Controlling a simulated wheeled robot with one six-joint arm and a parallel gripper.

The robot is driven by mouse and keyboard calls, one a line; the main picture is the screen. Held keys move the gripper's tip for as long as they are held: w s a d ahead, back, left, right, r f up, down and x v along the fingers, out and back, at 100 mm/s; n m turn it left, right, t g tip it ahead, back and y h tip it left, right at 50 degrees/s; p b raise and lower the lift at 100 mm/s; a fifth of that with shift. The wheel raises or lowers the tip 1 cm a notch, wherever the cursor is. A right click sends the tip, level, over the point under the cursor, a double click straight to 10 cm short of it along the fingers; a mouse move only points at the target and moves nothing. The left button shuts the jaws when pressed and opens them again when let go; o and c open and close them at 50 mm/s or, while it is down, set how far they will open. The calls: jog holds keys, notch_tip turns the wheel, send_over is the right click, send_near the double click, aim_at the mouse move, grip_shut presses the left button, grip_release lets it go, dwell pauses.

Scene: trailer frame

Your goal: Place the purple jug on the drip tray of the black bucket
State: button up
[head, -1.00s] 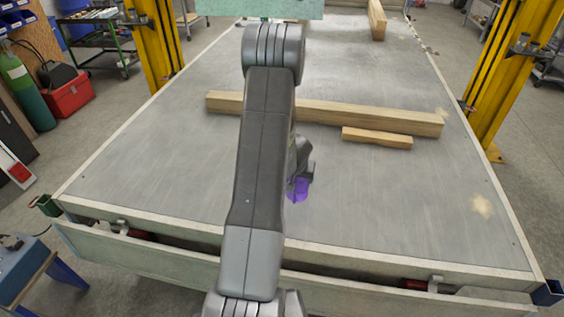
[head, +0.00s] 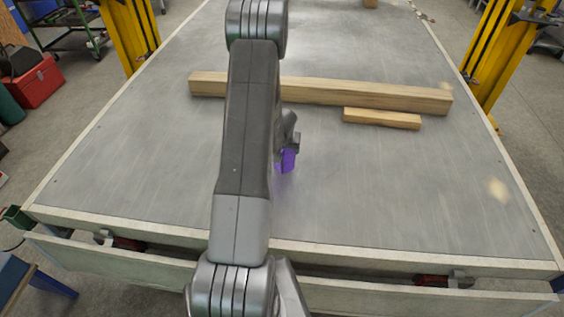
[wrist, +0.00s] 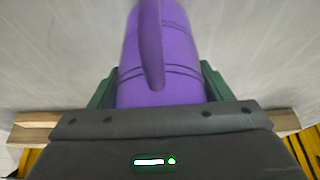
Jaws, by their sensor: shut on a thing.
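The purple jug (head: 288,160) is just right of my arm in the head view, over the grey trailer bed. A faint purple tint shows on the bed below it, and it looks a little clear of the surface. In the wrist view the jug (wrist: 190,50) lies between the green fingers of my gripper (wrist: 160,88), with its handle facing the camera. My gripper (head: 290,148) is shut on the jug; my arm partly hides it in the head view. The black bucket and its drip tray are not seen in any view.
A long wooden beam (head: 360,94) lies across the bed beyond the jug, with a shorter block (head: 382,118) in front of it. Yellow posts (head: 500,60) stand at the sides. The bed (head: 400,190) right of the jug is clear.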

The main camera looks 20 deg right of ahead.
jog(key=shift+f+b, duration=1.2)
jog(key=shift+f, duration=0.75)
jog(key=shift+f, duration=0.15)
jog(key=o, duration=1)
